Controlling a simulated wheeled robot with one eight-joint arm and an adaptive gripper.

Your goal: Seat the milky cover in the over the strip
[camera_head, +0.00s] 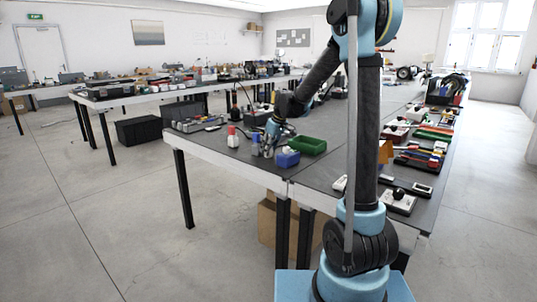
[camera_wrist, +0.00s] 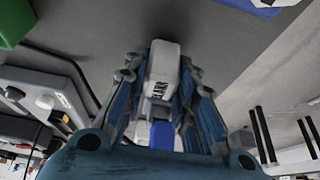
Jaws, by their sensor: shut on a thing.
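My gripper (camera_head: 268,143) is low over the near part of the long grey table, at its left end. In the wrist view, my gripper (camera_wrist: 165,80) has its blue fingers on both sides of a white block-like piece (camera_wrist: 163,62) with dark lettering and is shut on it. I cannot tell for sure that this piece is the milky cover. A blue part (camera_wrist: 162,135) shows below it between the fingers. I cannot pick out the strip in either view.
A blue bin (camera_head: 287,159) and a green tray (camera_head: 306,146) stand close right of my gripper. A red-capped white bottle (camera_head: 232,139) stands to its left. A grey case with knobs (camera_wrist: 45,90) lies left in the wrist view. The table's front edge is near.

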